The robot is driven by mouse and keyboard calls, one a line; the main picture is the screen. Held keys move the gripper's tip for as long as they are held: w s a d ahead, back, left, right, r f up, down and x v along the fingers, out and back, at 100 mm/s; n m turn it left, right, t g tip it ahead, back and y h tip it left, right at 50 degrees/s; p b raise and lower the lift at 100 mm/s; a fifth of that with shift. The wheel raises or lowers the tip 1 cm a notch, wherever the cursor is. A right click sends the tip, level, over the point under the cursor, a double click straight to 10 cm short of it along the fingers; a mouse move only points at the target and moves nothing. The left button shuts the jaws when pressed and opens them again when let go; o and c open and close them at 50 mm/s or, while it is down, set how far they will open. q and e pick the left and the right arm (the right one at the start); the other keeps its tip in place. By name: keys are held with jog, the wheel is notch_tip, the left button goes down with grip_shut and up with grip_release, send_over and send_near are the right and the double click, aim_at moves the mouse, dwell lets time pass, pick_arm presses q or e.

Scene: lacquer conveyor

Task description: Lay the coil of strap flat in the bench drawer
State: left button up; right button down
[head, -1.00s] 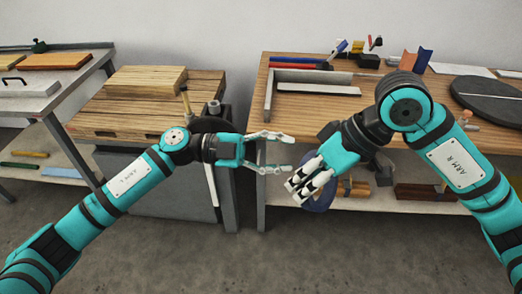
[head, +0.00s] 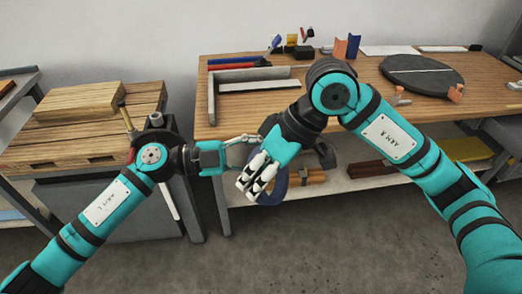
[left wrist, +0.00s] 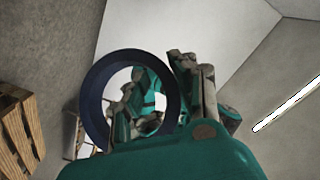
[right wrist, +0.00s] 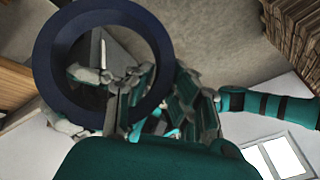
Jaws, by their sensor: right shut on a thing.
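The coil of strap is a dark blue ring (head: 281,188). My right gripper (head: 256,188) is shut on it and holds it in the air in front of the right bench. The coil shows as a ring in the left wrist view (left wrist: 95,88) and in the right wrist view (right wrist: 47,62). My left gripper (head: 245,140) is open beside the right hand, with its fingers pointing toward the coil; the lower finger is partly hidden behind the right hand. I cannot make out an open bench drawer.
The right bench (head: 330,110) carries a grey frame (head: 253,75), a round dark disc (head: 422,72) and small tools. Wooden blocks lie on its lower shelf (head: 370,172). A grey cabinet (head: 100,208) with a wooden top stands left. The floor in front is clear.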

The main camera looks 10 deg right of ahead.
pick_arm(q)
jog(key=shift+w+r, duration=0.1)
grip_shut()
pick_arm(e)
jog(key=shift+s, duration=0.1)
jog(key=c, duration=1.2)
grip_release()
